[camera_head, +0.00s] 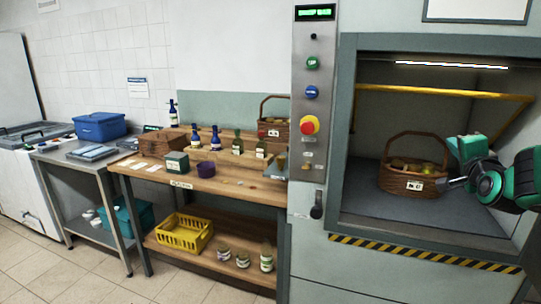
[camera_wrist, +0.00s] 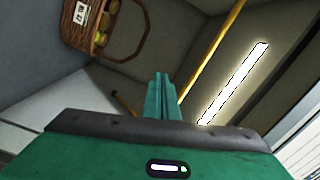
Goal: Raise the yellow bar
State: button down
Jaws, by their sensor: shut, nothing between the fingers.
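The yellow bar (camera_head: 440,92) runs across the upper part of the open chamber in the head view, with a side arm slanting down at its right. In the wrist view the yellow bar (camera_wrist: 214,52) crosses diagonally to the right of the fingers. My gripper (camera_head: 444,185) is at the chamber's right side, lower than the bar and apart from it. Its fingers point left, in front of the basket's right edge in the picture. In the wrist view my gripper (camera_wrist: 160,78) has its fingers together, with nothing between them.
A wicker basket (camera_head: 405,183) with a label stands on the chamber floor; it also shows in the wrist view (camera_wrist: 100,27). A lit strip (camera_head: 450,65) is on the chamber ceiling. A control panel (camera_head: 310,110) stands left of the opening. A striped edge (camera_head: 420,254) runs below it.

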jog(key=s+a+f+n+g+y, duration=0.3)
jog(key=s+f+n+g, duration=0.5)
jog(key=s+f, duration=0.75)
jog(key=s+a+f+n+g+y, duration=0.1)
jog(key=s+a+f+g, duration=0.1)
jog(key=s, duration=0.5)
jog(key=s+a+f+n+g+y, duration=0.1)
jog(key=s+a+f+g, duration=0.1)
jog(key=s+g, duration=0.2)
jog(key=s+a+f+n+g, duration=0.1)
jog(key=s+a+g, duration=0.2)
jog(key=s, duration=0.7)
jog(key=shift+s+f+g+y, duration=0.25)
jog(key=shift+f+g+y, duration=0.05)
jog(key=shift+f+y, duration=0.1)
